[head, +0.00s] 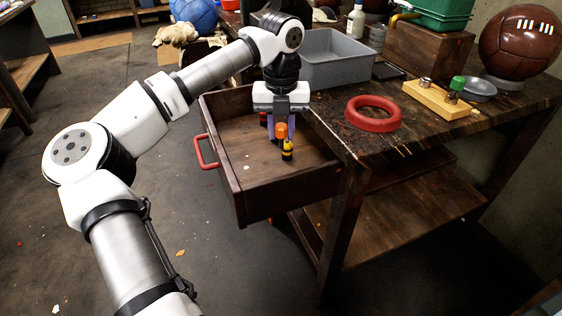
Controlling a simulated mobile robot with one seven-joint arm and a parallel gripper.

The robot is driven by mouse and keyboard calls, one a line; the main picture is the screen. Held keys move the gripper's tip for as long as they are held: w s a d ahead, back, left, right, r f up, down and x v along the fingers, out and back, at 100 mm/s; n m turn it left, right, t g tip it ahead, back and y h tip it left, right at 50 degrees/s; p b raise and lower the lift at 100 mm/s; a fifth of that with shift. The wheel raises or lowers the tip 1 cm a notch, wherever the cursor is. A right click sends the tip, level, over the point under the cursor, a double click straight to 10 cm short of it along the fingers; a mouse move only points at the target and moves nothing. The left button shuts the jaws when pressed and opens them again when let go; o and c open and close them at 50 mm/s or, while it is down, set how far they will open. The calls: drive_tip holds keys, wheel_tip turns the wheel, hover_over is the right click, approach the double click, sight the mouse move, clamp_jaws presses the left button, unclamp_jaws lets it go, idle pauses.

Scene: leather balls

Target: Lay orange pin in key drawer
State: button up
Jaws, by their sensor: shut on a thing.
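The wooden drawer (240,166) with a red handle (206,152) is pulled out from the bench. My gripper (280,133) points down over the drawer, with its fingers low in the opening. It is shut on the orange pin (281,130), whose orange head shows between the purple fingers. A yellow and black piece (287,150) shows just below the orange head. I cannot tell whether it touches the pin or the drawer floor. A small red-topped dark piece (263,119) shows behind the gripper's left side.
On the bench stand a red ring (373,113), a wooden board (438,99) with a green-topped pin (457,86), a grey bin (335,59), a metal dish (478,90) and a brown leather ball (519,42). The drawer's front left floor is clear apart from small specks.

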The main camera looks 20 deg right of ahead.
wheel_tip(320, 180, down, 10)
drive_tip(key=shift+r, duration=0.1)
idle(0.4)
drive_tip(key=shift+f+b, duration=0.3)
drive_tip(key=o, duration=0.9)
drive_tip(key=shift+r, duration=0.1)
wheel_tip(320, 180, up, 12)
drive_tip(key=shift+r+p, duration=0.15)
drive_tip(key=shift+p, duration=0.25)
